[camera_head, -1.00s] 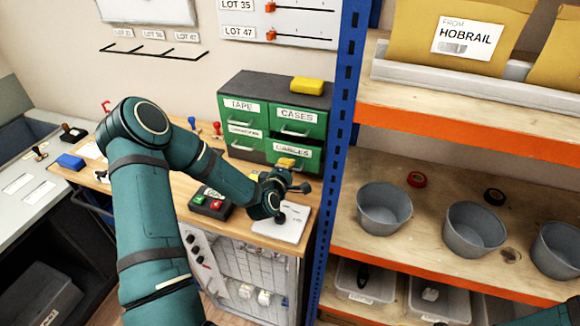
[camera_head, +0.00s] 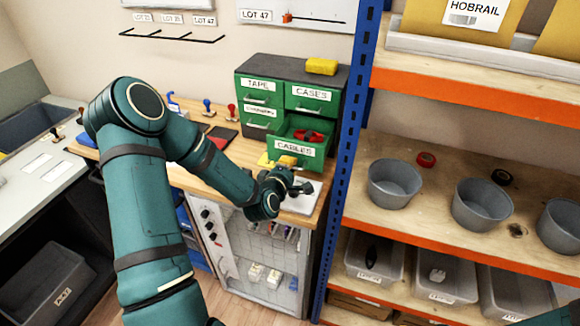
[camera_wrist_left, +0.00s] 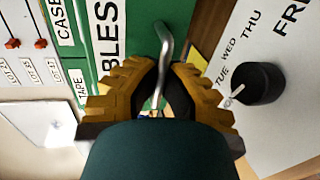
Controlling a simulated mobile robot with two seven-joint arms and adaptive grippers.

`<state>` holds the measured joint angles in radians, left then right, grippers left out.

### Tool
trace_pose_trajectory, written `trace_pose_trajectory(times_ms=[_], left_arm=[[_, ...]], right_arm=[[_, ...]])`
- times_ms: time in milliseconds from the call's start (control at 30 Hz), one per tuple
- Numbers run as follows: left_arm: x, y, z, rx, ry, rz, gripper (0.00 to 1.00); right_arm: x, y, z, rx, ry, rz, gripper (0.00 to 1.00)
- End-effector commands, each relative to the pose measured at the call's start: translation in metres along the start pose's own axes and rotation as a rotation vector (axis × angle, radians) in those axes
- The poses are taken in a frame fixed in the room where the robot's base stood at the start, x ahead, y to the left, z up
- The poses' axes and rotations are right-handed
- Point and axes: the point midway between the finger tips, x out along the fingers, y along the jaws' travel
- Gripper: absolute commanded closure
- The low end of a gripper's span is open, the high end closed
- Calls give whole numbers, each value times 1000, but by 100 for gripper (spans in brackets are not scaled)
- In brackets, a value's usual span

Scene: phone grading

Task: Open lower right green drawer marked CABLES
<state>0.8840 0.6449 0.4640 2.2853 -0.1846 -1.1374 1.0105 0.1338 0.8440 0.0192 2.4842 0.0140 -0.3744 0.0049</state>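The green CABLES drawer (camera_head: 317,155) is the lower right one in the dark cabinet in the head view. It is pulled out, and red items (camera_head: 308,135) show inside. My left gripper (camera_head: 285,164) is at the lower edge of its front. In the left wrist view, the yellow-tipped fingers of the left gripper (camera_wrist_left: 161,88) are shut around the silver handle (camera_wrist_left: 165,42), with the green drawer front (camera_wrist_left: 132,30) beside it. My right gripper is not in view.
The CASES drawer (camera_head: 311,94) and TAPE drawer (camera_head: 258,86) are shut. A yellow block (camera_head: 321,66) lies on the cabinet. A white board (camera_head: 303,203) lies under the gripper. The blue shelf post (camera_head: 356,130) stands close on the right.

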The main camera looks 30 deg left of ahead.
Motion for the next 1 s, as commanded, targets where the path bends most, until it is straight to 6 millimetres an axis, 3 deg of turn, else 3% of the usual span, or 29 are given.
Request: trace_pose_trajectory(times_ms=[100, 200, 567, 1000], left_arm=[[0, 1, 0, 0, 0, 2, 100], [0, 1, 0, 0, 0, 2, 63], [-3, 0, 0, 1, 0, 0, 62], [-64, 0, 0, 1, 0, 0, 62]], right_arm=[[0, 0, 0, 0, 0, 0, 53], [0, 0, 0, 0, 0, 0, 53], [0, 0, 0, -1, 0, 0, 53], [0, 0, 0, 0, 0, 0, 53]])
